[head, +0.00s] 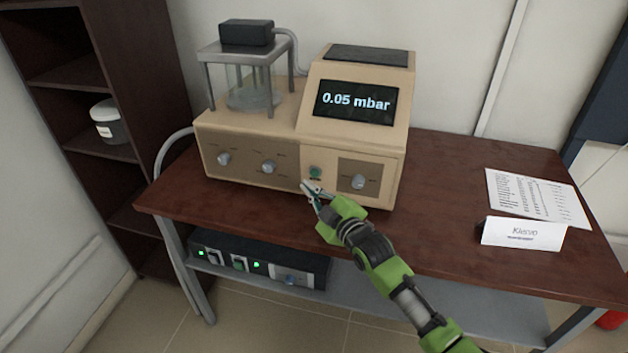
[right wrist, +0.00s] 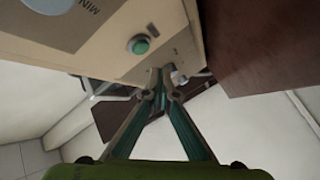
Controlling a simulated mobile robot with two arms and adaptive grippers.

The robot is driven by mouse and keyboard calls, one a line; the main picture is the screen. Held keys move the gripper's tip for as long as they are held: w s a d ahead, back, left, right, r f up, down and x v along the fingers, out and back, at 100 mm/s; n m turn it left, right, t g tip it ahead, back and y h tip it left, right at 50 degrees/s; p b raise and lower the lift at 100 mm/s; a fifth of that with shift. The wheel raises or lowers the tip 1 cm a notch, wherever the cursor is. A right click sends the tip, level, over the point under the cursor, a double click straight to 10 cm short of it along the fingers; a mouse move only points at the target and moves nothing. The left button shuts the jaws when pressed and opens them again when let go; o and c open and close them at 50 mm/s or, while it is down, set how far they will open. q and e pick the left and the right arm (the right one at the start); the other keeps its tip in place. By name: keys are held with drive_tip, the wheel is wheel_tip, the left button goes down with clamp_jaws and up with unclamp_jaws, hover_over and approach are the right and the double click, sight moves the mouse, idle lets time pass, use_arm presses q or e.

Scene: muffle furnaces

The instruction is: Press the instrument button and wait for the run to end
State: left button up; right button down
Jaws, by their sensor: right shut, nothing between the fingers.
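The instrument (head: 250,150) is a beige benchtop unit on the dark red table. Its screen (head: 356,103) reads "0.05 mbar". A round green button (head: 315,172) sits on its front panel, between a grey knob (head: 268,167) and another knob (head: 358,181). The button also shows in the right wrist view (right wrist: 139,45). My right gripper (head: 307,187) is shut and empty, with its tips just below and left of the button in the head view. In the wrist view the fingertips (right wrist: 164,75) are apart from the button; I cannot tell whether they touch the panel. My left gripper is not in view.
A glass chamber under a metal frame (head: 250,75) stands on the instrument's left. A printed sheet (head: 535,195) and a name card (head: 522,235) lie at the table's right. A black box with green lights (head: 260,264) sits on the lower shelf.

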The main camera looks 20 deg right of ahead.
drive_tip(key=shift+w+d, duration=0.6)
drive_tip(key=shift+w, duration=0.25)
drive_tip(key=shift+b, duration=0.3)
idle(0.6)
drive_tip(key=shift+w+d, duration=0.25)
drive_tip(key=shift+w, duration=0.1)
drive_tip(key=shift+w+d, duration=0.25)
drive_tip(key=shift+w, duration=0.15)
idle(0.9)
drive_tip(key=shift+s+r, duration=0.1)
drive_tip(key=shift+s+a+p, duration=0.4)
drive_tip(key=shift+s+a, duration=0.05)
drive_tip(key=shift+s, duration=0.25)
